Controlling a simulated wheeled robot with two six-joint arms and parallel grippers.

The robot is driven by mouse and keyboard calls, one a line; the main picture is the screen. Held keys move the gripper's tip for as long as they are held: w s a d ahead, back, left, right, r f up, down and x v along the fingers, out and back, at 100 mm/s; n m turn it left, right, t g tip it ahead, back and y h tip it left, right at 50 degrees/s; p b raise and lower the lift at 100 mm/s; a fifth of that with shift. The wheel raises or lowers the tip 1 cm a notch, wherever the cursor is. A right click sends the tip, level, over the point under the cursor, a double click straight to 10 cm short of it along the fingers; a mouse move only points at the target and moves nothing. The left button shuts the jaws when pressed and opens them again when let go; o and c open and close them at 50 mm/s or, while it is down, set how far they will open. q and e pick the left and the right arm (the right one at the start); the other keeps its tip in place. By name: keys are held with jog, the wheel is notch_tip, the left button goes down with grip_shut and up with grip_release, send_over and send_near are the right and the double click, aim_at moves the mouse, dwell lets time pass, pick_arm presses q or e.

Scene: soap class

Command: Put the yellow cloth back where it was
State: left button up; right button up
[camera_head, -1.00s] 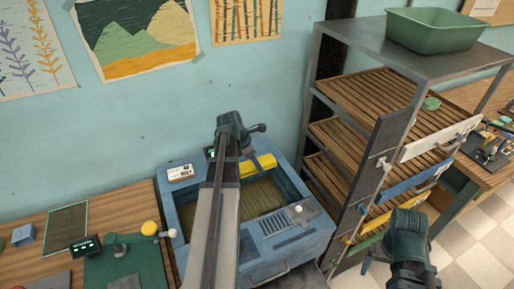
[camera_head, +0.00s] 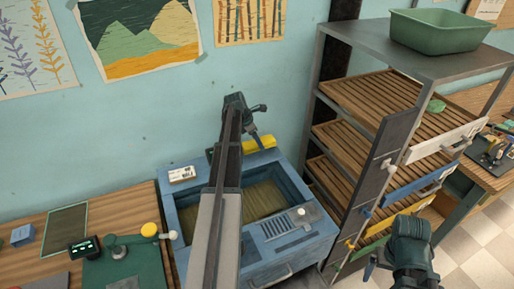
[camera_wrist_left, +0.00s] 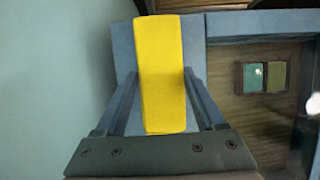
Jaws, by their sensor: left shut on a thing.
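The yellow cloth (camera_head: 267,143), a folded strip, is at the far back corner of the blue bin-like machine (camera_head: 330,228) in the head view. In the left wrist view the cloth (camera_wrist_left: 162,75) lies lengthwise between my fingers, over a blue-grey ledge beside the open well. My left gripper (camera_head: 256,143) is shut on the cloth; its fingers also show in the wrist view (camera_wrist_left: 158,105). Whether the cloth touches the ledge I cannot tell. My right gripper (camera_head: 378,262) is at the lower right, in front of the rack, its jaws unclear.
A metal rack (camera_head: 378,155) with slatted wooden shelves stands to the right, a green tub (camera_head: 440,30) on top. A white label display (camera_head: 182,174) sits on the machine's back left rim. A wooden bench (camera_head: 40,268) with a green device is at the left.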

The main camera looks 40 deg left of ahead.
aim_at(257, 146)
pick_arm(q)
notch_tip(257, 146, down, 4)
jog(key=shift+s+r+b, duration=0.1)
jog(key=shift+r+b, duration=0.1)
jog(key=shift+b, duration=1.05)
jog(key=shift+r, duration=0.15)
jog(key=o, duration=0.9)
jog(key=shift+f, duration=0.2)
jog(key=o, duration=0.4)
jog(key=shift+r, duration=0.15)
